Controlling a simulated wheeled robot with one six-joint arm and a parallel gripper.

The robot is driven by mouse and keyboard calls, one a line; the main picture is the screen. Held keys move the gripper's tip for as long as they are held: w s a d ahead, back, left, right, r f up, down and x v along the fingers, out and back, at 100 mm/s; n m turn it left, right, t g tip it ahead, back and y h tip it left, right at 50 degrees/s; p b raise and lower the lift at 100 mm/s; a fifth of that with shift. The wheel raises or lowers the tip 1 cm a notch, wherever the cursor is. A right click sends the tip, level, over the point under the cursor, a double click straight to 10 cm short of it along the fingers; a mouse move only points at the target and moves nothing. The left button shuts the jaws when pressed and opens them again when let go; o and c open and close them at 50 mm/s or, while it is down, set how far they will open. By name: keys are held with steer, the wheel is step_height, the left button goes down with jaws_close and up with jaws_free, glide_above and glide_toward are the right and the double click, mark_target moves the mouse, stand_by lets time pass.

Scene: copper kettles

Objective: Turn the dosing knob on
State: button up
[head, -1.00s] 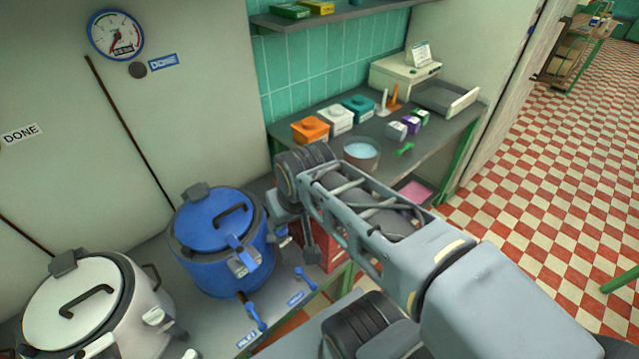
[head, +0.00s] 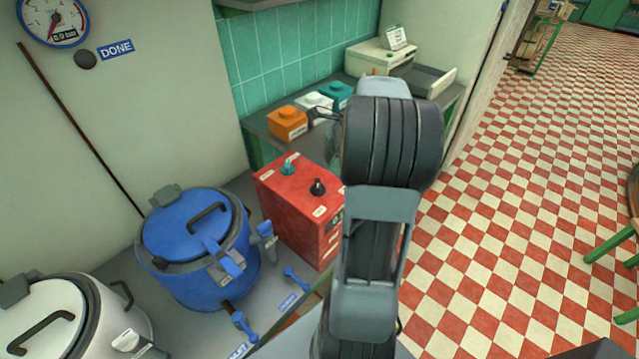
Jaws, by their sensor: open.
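A red box (head: 290,220) stands on the counter right of the blue kettle. Two knobs sit on its top: a teal knob (head: 288,164) toward the back left and a black knob (head: 318,187) nearer the front right. Small white labels lie beside them, too small to read, so I cannot tell which is the dosing knob or how it is set.
The blue kettle (head: 195,240) and a white kettle (head: 75,310) stand at left, with blue-handled valves (head: 243,328) in front. An orange container (head: 287,122) sits on the back counter. A gauge (head: 53,18) hangs on the wall. Checkered floor lies open at right.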

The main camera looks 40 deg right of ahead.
mark_target(319, 183)
steer(key=x, duration=1.1)
steer(key=c, duration=0.9)
steer(key=shift+c, duration=0.2)
